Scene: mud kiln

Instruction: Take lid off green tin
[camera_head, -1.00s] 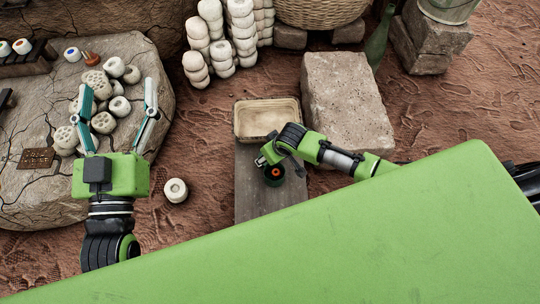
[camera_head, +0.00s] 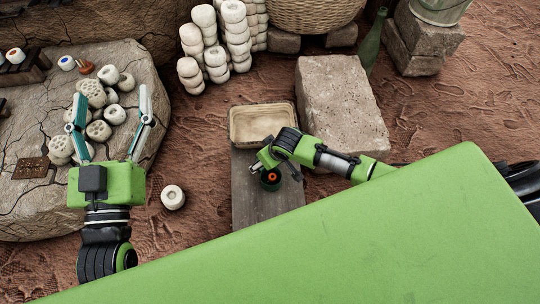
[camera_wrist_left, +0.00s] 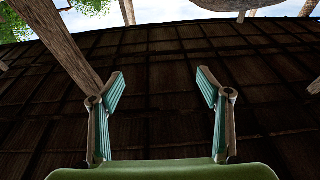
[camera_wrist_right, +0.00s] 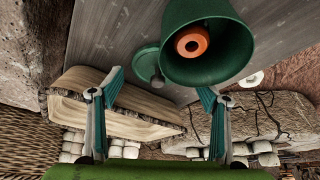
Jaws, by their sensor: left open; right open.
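The dark green tin (camera_head: 271,185) stands on a grey board, partly under my right gripper. In the right wrist view the tin (camera_wrist_right: 232,58) shows its open mouth, with an orange ring-shaped thing (camera_wrist_right: 192,42) inside. A small green disc (camera_wrist_right: 146,64) with a knob, which looks like the lid, is beside the tin, apart from its mouth. My right gripper (camera_wrist_right: 160,84) is open, with nothing clearly held; its right fingertip is close to the tin's rim. My left gripper (camera_head: 111,95) is open and empty over the stone slab at left, away from the tin.
A shallow tan tray (camera_head: 263,107) sits at the far end of the grey board (camera_head: 250,205). A large stone block (camera_head: 343,100) stands to its right. The cracked stone slab (camera_head: 30,205) holds several pale pieces. One white ring (camera_head: 172,197) lies on the ground.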

